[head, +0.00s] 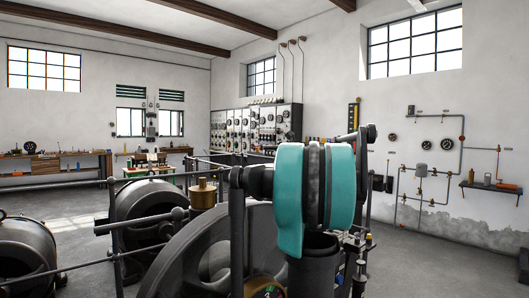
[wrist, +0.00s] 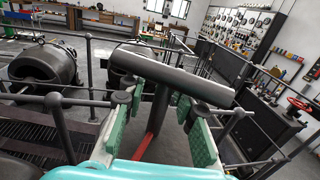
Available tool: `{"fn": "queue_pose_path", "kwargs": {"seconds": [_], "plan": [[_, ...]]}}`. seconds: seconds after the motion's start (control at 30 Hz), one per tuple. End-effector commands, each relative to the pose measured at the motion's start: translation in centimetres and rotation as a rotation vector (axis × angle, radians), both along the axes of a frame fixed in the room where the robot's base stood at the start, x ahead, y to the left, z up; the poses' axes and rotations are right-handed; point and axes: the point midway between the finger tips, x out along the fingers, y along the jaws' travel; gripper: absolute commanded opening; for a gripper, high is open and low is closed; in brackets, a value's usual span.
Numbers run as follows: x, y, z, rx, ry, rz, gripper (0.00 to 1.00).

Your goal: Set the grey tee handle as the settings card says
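In the wrist view the grey tee handle shows as a thick round crossbar (wrist: 172,75) on a stem (wrist: 157,110). The bar slants down from upper left to lower right. My gripper (wrist: 162,104) has its two green-padded fingers spread, one on each side of the stem, with gaps visible between pads and stem. The bar lies just beyond the fingertips and crosses in front of part of the right one. In the head view my teal and dark arm fills the middle; I cannot make out the tee handle or fingers there. I cannot identify the settings card in either view.
Dark pipe railings (wrist: 65,101) stand close around the handle. A round dynamo casing (wrist: 42,65) is at the left. In the head view a large dark curved machine (head: 190,255) and a brass cup (head: 202,194) stand near my arm. A switchboard (head: 255,127) lines the back wall.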

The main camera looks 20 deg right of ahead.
Motion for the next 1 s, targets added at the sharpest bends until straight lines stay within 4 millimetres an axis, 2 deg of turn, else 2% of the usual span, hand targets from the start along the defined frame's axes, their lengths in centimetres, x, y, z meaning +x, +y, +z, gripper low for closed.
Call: {"fn": "queue_pose_path", "kwargs": {"seconds": [0.3,0.5,0.7,1.0], "plan": [[-6.5,-1.2,0.1,-0.001,0.0,-0.004,0.27],[-9.3,-1.7,0.1,-0.001,0.0,-0.003,0.27],[-10.3,-1.8,0.1,-0.001,0.0,0.0,0.27],[-10.3,-1.8,0.1,-0.001,0.0,0.0,0.27]]}}
